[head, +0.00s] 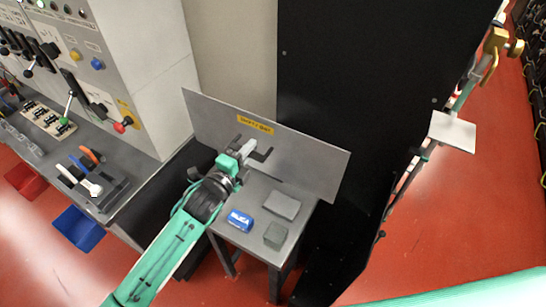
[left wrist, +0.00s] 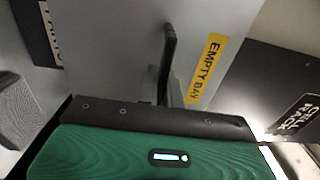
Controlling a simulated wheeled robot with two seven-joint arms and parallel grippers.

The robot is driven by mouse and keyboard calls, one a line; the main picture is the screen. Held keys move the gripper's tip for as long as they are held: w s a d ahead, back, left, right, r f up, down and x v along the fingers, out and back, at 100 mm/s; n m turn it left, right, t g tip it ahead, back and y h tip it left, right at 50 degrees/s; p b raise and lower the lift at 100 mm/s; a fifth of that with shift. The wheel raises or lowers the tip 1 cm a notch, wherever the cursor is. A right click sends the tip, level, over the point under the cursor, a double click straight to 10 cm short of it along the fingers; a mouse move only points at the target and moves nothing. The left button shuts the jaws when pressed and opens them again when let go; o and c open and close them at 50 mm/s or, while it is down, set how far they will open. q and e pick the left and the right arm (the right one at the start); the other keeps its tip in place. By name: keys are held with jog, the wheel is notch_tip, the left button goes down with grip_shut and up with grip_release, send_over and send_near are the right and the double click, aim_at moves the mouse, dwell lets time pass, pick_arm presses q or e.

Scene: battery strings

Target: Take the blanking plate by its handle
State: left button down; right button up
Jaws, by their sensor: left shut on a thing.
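The blanking plate (head: 310,160) is a wide grey panel with a yellow "EMPTY BAY" label. It stands upright, tilted in the picture, behind the small table's top. Its dark handle (head: 263,155) sticks out below the label. My left gripper (head: 247,150) is at the handle and shut on it; the fingertips are partly hidden there. The left wrist view shows the plate (left wrist: 110,50) close up, with the dark handle (left wrist: 168,55) rising beside the label, just beyond my gripper's dark front edge. My right gripper is not in view.
A small grey table (head: 255,240) carries a blue box (head: 240,219), a grey flat block (head: 282,205) and a darker block (head: 275,235). A tall black cabinet (head: 360,80) stands behind. A control bench (head: 120,165) is at left.

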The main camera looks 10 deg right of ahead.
pick_arm(q)
jog(key=p+v, duration=0.2)
jog(key=v, duration=0.6)
jog(key=shift+s+a+r, duration=0.15)
jog(key=shift+s+a, duration=0.05)
jog(key=shift+s, duration=0.05)
dwell(0.9)
dwell(0.5)
